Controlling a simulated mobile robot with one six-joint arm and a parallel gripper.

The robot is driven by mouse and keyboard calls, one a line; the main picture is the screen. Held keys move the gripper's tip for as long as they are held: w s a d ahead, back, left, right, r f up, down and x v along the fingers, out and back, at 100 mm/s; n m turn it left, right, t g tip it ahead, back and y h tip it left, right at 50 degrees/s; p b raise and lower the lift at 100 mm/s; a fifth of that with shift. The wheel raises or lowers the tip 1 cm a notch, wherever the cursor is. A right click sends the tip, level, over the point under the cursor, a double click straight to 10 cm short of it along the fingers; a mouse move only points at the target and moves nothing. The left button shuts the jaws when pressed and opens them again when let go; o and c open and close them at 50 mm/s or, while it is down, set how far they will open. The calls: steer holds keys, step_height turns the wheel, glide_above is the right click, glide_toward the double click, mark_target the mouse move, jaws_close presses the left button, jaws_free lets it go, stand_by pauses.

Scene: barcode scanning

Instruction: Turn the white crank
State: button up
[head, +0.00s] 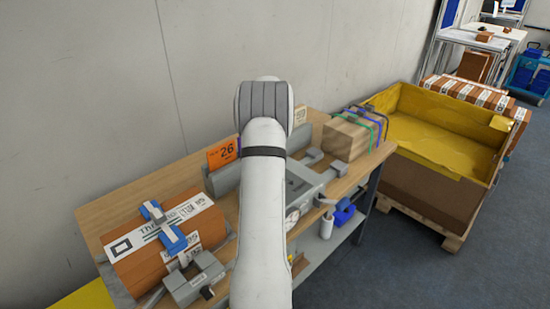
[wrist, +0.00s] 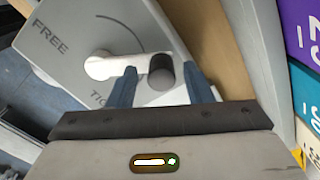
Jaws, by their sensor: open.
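The white crank (wrist: 106,67) lies on a grey plate (wrist: 75,35) in the wrist view. Its arm points right and ends in a dark round knob (wrist: 161,73). The plate is printed with FREE, a curved line and a second word partly covered by a finger. My gripper (wrist: 160,70) is open, with one blue-grey finger on each side of the knob. I cannot tell whether either finger touches it. In the head view my white arm covers the middle of the bench, and my gripper is hidden behind it.
The wooden bench (head: 95,215) holds a brown parcel (head: 160,255) in a clamp fixture at left and a strapped box (head: 350,138) at the back right. A yellow-lined crate (head: 430,190) stands right of the bench. Purple and teal boxes (wrist: 302,30) edge the wrist view.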

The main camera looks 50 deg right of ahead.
step_height(320, 180, up, 8)
steer(key=shift+f+b, duration=0.15)
steer(key=shift+b, duration=0.3)
stand_by(0.3)
